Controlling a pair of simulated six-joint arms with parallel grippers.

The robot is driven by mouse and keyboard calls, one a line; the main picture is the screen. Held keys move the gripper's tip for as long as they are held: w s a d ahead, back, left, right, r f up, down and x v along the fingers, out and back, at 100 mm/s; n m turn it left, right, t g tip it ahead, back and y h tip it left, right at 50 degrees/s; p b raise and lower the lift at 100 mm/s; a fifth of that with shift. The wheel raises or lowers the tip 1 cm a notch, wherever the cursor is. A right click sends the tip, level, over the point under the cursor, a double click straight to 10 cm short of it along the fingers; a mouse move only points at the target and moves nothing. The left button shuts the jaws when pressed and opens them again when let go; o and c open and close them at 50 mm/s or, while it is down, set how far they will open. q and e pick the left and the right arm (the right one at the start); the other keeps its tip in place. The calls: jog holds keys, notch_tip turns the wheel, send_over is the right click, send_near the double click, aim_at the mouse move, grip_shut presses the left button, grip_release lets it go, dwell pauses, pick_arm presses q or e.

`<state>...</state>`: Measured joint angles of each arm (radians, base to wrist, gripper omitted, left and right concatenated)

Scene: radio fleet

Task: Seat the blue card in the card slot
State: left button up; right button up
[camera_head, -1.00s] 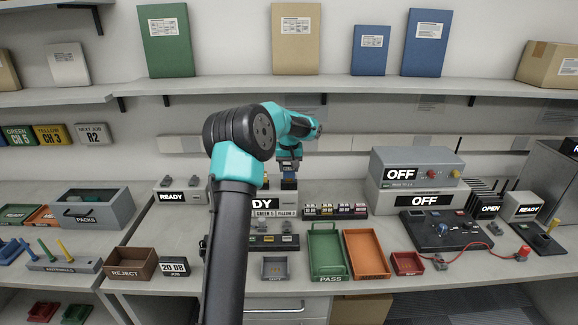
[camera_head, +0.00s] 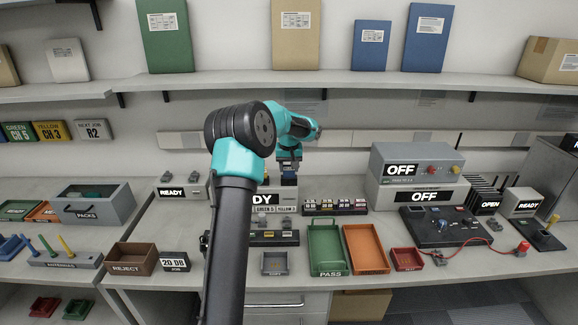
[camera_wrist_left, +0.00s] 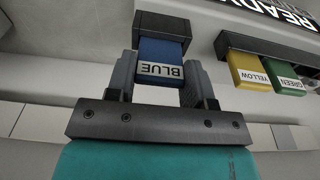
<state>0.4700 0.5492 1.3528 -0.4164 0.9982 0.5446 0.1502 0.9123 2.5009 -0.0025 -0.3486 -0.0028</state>
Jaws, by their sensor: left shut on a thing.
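My left gripper (camera_head: 289,169) reaches down behind the bench-top READY sign, in the middle of the head view. In the left wrist view its fingers (camera_wrist_left: 160,62) are shut on the two sides of the blue card (camera_wrist_left: 160,68), labelled BLUE. The card's far end meets a dark block (camera_wrist_left: 162,25), which appears to be the card slot. I cannot tell how deep the card sits in it. In the head view the card is mostly hidden by the gripper. My right gripper is not in view.
A dark holder (camera_wrist_left: 262,47) with a yellow card (camera_wrist_left: 248,72) and a green card (camera_wrist_left: 285,77) is beside the block. The READY sign (camera_head: 265,198) is just in front. Green (camera_head: 327,248) and orange (camera_head: 366,248) trays lie in front right.

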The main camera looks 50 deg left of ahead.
pick_arm(q)
jog(key=shift+f, duration=0.6)
jog(key=o, duration=1)
jog(key=shift+o, duration=0.2)
jog(key=shift+r, duration=0.15)
notch_tip(320, 180, up, 17)
jog(key=s+d, duration=0.1)
jog(key=shift+s+d, duration=0.2)
jog(key=shift+d, duration=0.05)
dwell(0.3)
